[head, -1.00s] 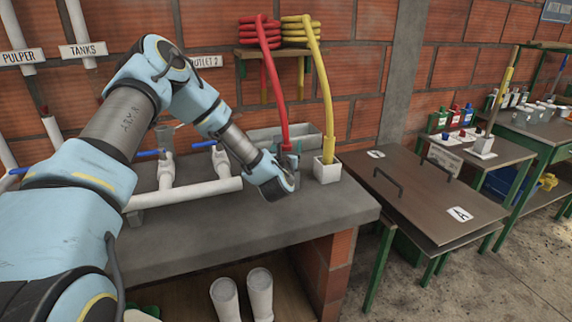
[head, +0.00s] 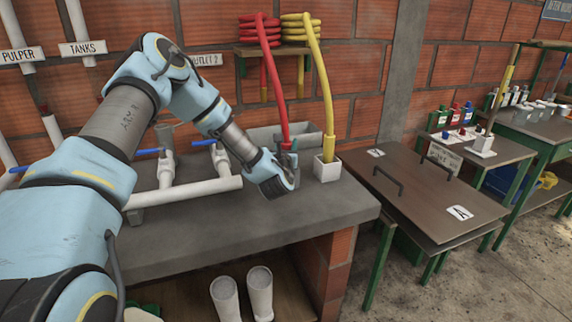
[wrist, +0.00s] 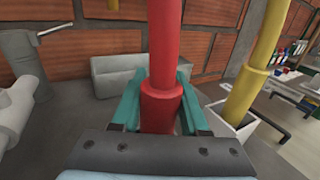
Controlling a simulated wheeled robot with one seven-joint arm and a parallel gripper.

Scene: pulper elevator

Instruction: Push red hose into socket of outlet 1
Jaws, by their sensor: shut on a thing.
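The red hose (head: 277,100) hangs from its coil on the wall shelf down to my gripper (head: 289,160). In the wrist view the thick red end of the hose (wrist: 161,108) stands upright between the green fingers of my gripper (wrist: 160,105), which is shut on it. The hose's lower tip is hidden behind the gripper. White outlet pipes with blue handles (head: 167,170) lie on the grey counter to the left of the gripper, apart from the hose. An "outlet 2" sign (head: 207,60) is partly covered by my arm. The outlet 1 label is not visible.
The yellow hose (head: 327,110) stands in a white square holder (head: 327,168) just right of my gripper. A grey trough (head: 270,137) sits behind it. The counter front (head: 220,225) is clear. A lidded brown table (head: 425,195) stands to the right.

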